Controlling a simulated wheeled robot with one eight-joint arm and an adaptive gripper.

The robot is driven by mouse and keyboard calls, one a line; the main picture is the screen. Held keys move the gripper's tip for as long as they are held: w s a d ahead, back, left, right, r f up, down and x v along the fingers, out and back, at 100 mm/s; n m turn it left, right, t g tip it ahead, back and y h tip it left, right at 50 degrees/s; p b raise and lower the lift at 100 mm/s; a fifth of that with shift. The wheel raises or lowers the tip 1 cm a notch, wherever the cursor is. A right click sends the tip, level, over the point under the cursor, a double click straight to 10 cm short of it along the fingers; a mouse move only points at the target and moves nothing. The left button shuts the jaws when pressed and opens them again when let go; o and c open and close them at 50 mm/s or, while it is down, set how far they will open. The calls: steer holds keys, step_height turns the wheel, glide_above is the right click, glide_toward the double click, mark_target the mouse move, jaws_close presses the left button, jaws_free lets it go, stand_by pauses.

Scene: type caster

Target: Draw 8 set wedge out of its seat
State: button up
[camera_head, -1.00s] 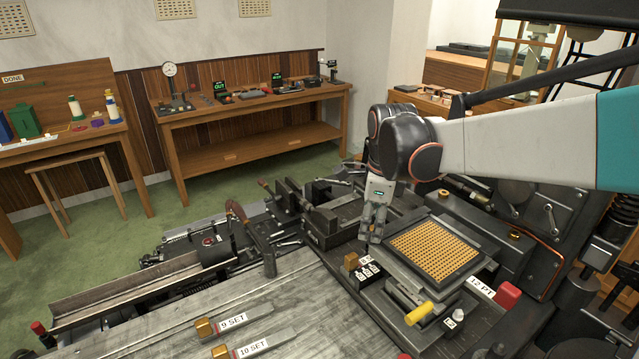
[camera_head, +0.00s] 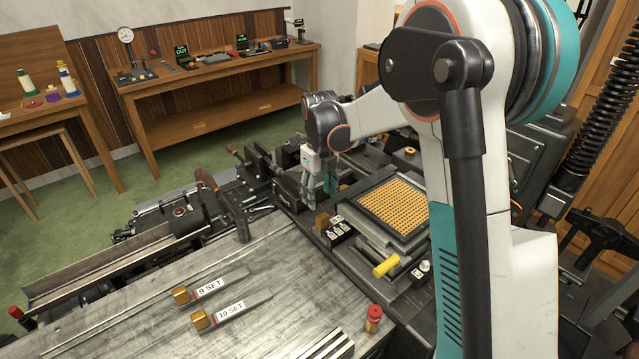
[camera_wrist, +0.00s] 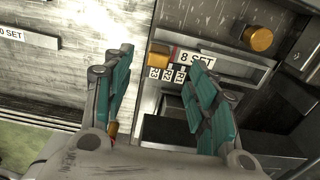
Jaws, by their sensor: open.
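The 8 set wedge shows in the wrist view as a brass head (camera_wrist: 158,54) with a white "8 SET" label (camera_wrist: 196,59) beside it. In the head view its small brass head (camera_head: 322,220) stands at the near left of the tile-like grid block. My gripper (camera_head: 322,196) is just behind and above it, pointing down. In the wrist view the teal-padded fingers of my gripper (camera_wrist: 162,60) are spread, with the brass head between their tips and no visible contact. The wedge's body and seat are largely hidden.
The 9 set wedge (camera_head: 182,295) and 10 set wedge (camera_head: 201,320) lie on the grey metal bed, left of the seat. A yellow handle (camera_head: 386,265) and the golden grid block (camera_head: 392,207) are close on the right. A red-capped piece (camera_head: 374,312) stands near the front.

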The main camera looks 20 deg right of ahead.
mark_target(319, 216)
step_height(319, 216, down, 9)
steer(key=shift+r+b, duration=0.1)
steer(key=shift+b, duration=0.75)
steer(key=shift+a, duration=0.1)
jaws_close()
